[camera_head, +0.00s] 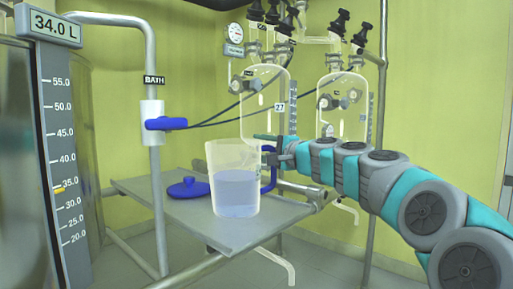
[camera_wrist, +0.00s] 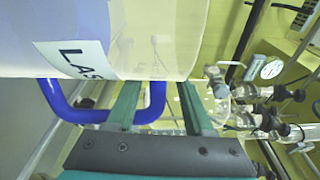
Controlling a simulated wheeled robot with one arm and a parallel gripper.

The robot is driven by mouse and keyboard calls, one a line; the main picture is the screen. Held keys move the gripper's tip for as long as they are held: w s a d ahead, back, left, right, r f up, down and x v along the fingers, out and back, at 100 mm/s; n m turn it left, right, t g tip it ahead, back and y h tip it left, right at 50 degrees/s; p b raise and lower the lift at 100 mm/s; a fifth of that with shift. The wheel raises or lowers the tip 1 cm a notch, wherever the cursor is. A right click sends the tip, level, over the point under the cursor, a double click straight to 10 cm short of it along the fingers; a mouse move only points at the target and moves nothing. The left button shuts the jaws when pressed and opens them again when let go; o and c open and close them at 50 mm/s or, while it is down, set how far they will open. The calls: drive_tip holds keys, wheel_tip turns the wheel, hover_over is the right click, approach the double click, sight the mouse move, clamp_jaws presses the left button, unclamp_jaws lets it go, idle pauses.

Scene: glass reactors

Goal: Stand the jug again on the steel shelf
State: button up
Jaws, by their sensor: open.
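The jug (camera_head: 234,178) is clear, part filled with pale blue liquid, with a blue handle (camera_head: 269,178) on its right side. It looks upright on the grey steel shelf (camera_head: 240,234). My gripper (camera_head: 268,141) comes in from the right at the upper part of the handle. In the wrist view, my gripper (camera_wrist: 158,92) is open. The jug wall (camera_wrist: 145,35) with part of a label fills the top, and the blue handle (camera_wrist: 157,102) shows at the fingers, partly hidden by the left one. Whether the fingers touch it I cannot tell.
A blue lid (camera_head: 188,188) lies on the shelf left of the jug. A blue-handled valve marked BATH (camera_head: 165,123) is on the pipe at left. A steel vessel with a level scale (camera_head: 62,150) stands far left. Glass reactors (camera_head: 265,95) stand behind the jug.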

drive_tip(key=v, duration=0.9)
drive_tip(key=shift+s+d, duration=0.25)
drive_tip(key=shift+s, duration=0.05)
drive_tip(key=w+d+v, duration=0.1)
drive_tip(key=v, duration=0.9)
drive_tip(key=shift+r+p, duration=0.2)
drive_tip(key=shift+p, duration=0.15)
drive_tip(key=shift+w, duration=0.1)
drive_tip(key=shift+d, duration=0.15)
drive_tip(key=s+d+r+p, duration=0.3)
drive_tip(key=s+d+r, duration=0.2)
drive_tip(key=d, duration=0.1)
idle(0.6)
